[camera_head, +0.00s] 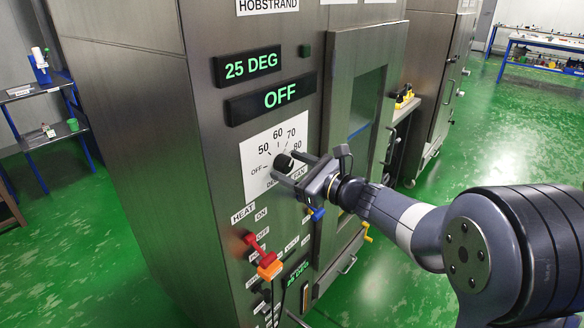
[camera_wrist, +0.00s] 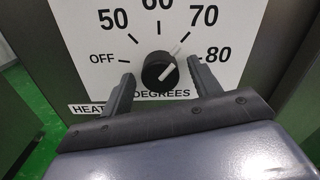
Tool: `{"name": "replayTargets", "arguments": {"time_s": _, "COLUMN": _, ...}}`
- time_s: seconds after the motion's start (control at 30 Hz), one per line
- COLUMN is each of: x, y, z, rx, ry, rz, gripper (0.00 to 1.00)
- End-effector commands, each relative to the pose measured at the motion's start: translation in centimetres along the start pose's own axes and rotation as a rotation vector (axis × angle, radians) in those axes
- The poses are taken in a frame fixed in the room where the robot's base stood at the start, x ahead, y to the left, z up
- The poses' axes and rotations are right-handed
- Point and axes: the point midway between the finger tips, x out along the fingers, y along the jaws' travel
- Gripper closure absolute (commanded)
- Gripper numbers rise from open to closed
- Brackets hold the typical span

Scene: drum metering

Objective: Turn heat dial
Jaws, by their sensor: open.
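The heat dial is a round black knob (camera_head: 284,163) on a white scale plate (camera_head: 258,150) marked OFF, 50, 60, 70 and 80. In the wrist view the knob (camera_wrist: 157,71) shows a white line slanting from lower left to upper right; which end is the pointer is unclear. My gripper (camera_head: 284,165) is open at the panel, its fingers either side of the knob. In the wrist view my gripper (camera_wrist: 161,71) has a visible gap between each finger and the knob. The displays read 25 DEG (camera_head: 250,66) and OFF (camera_head: 280,96).
A cabinet door with a window (camera_head: 366,100) is right of the panel. A side table (camera_head: 30,92) stands left; green floor (camera_head: 150,290) is open.

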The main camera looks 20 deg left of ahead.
Motion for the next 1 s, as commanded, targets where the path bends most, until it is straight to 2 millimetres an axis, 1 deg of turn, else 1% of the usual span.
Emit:
{"name": "replayTargets", "arguments": {"time_s": 0.17, "x": 0.0, "y": 0.0, "z": 0.0, "rx": -0.001, "ry": -0.001, "rz": 0.0, "gripper": 0.41}}
{"name": "replayTargets", "arguments": {"time_s": 0.27, "x": -0.5, "y": -0.1, "z": 0.0, "rx": -0.001, "ry": 0.0, "rz": -0.001, "gripper": 0.41}}
{"name": "replayTargets", "arguments": {"time_s": 0.37, "x": -1.9, "y": -0.1, "z": 0.0, "rx": 0.0, "ry": 0.0, "rz": -0.004, "gripper": 0.41}}
{"name": "replayTargets", "arguments": {"time_s": 0.6, "x": -6.9, "y": -0.2, "z": 0.0, "rx": -0.001, "ry": 0.001, "rz": -0.005, "gripper": 0.41}}
{"name": "replayTargets", "arguments": {"time_s": 0.7, "x": -8.6, "y": -0.1, "z": 0.0, "rx": -0.001, "ry": 0.001, "rz": -0.004, "gripper": 0.41}}
{"name": "replayTargets", "arguments": {"time_s": 0.83, "x": -10.1, "y": -0.1, "z": 0.0, "rx": 0.0, "ry": 0.001, "rz": -0.003, "gripper": 0.41}}
{"name": "replayTargets", "arguments": {"time_s": 1.0, "x": -10.8, "y": 0.0, "z": 0.0, "rx": -0.001, "ry": 0.0, "rz": 0.0, "gripper": 0.41}}
